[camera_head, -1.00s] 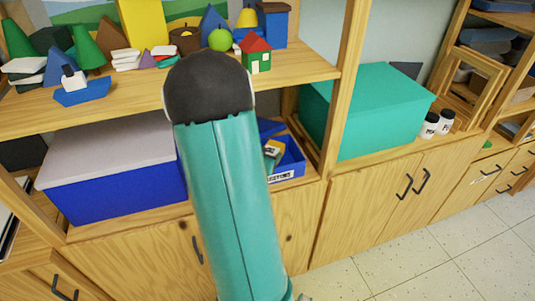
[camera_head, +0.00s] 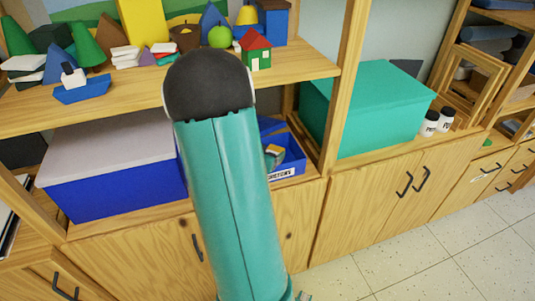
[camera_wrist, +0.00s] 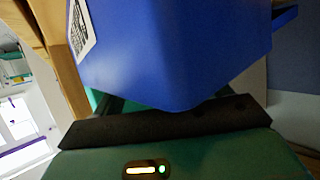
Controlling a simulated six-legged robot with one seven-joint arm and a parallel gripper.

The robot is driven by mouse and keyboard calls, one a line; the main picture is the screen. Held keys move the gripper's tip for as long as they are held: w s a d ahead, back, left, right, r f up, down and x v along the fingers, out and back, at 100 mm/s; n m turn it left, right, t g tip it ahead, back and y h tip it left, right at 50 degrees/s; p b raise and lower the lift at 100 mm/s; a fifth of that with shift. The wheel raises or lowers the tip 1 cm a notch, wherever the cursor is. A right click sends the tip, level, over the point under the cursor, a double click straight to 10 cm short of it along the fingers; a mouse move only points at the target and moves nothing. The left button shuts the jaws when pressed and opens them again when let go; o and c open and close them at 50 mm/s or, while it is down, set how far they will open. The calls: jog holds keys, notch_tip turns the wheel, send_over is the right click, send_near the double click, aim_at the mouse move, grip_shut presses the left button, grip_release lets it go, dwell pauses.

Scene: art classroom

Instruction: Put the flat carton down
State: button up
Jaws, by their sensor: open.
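A small yellow-and-white box (camera_head: 273,149), which may be the flat carton, shows at the blue open bin (camera_head: 292,168) on the lower shelf. My arm hides part of both, so I cannot tell whether the box lies in the bin. My gripper (camera_wrist: 165,120) is open; its dark bar and green body show in the wrist view, close to the blue bin's wall (camera_wrist: 180,50). The fingertips are hidden behind the wall. No carton shows clearly between the jaws. In the head view my arm covers most of the gripper.
A blue box with a grey lid (camera_head: 110,165) stands left of the bin. A shelf post (camera_head: 342,90) and a teal box (camera_head: 370,105) stand right of it. The upper shelf (camera_head: 300,72) holds blocks and small models. Two white jars (camera_head: 430,124) stand beside the teal box.

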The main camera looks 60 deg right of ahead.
jog(key=v, duration=1.2)
jog(key=shift+c, duration=0.5)
dwell(0.6)
